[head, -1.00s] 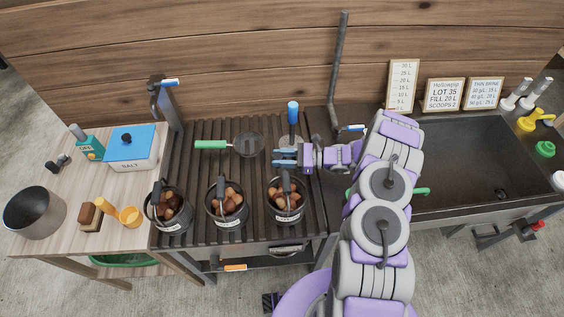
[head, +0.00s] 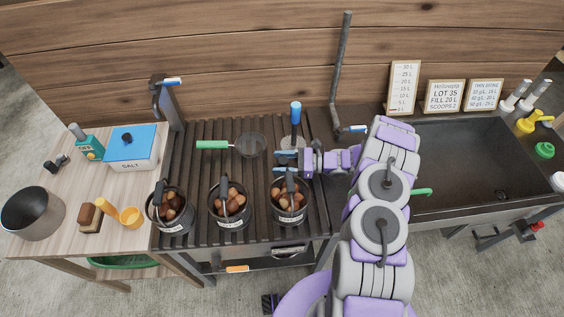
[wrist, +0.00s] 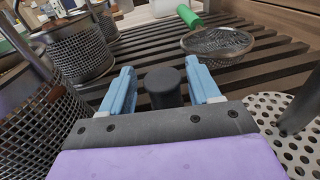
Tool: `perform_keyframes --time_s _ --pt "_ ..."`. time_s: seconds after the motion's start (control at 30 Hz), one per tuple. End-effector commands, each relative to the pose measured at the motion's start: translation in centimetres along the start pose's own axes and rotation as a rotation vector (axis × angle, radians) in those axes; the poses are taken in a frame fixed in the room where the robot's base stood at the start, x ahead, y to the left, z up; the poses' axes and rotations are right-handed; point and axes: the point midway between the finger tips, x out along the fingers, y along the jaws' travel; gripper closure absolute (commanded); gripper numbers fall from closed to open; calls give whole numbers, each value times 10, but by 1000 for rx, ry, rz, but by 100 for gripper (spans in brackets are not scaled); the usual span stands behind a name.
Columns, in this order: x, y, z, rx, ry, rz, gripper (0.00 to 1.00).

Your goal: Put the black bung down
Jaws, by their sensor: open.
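The black bung (wrist: 163,88) stands upright on the dark slatted rack (wrist: 140,42) in the wrist view. It is between the two blue fingers of my gripper (wrist: 161,90), with a gap visible on each side. My gripper (head: 286,162) is open, low over the right part of the rack in the head view, behind the right-hand chestnut basket (head: 291,218). In the head view I cannot make out the bung clearly. Its base is partly hidden by the gripper body in the wrist view.
Several mesh baskets of chestnuts line the rack's front, including the middle basket (head: 230,221). A green-handled sieve (head: 250,145) lies behind them. A blue-handled perforated skimmer (head: 295,113) is just behind my gripper. A sink (head: 470,160) is at right, a wooden side table (head: 62,185) at left.

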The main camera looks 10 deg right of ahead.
Motion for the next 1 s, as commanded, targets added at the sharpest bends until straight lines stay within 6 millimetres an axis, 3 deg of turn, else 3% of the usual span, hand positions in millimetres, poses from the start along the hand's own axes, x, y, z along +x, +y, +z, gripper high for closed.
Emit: perform_keyframes --time_s 0.17,0.7,1.0 --pt "-13 -1 3 0 -3 -2 38" --pt "-107 -1 2 -2 5 -3 38" --pt "-119 0 4 -3 1 5 38"
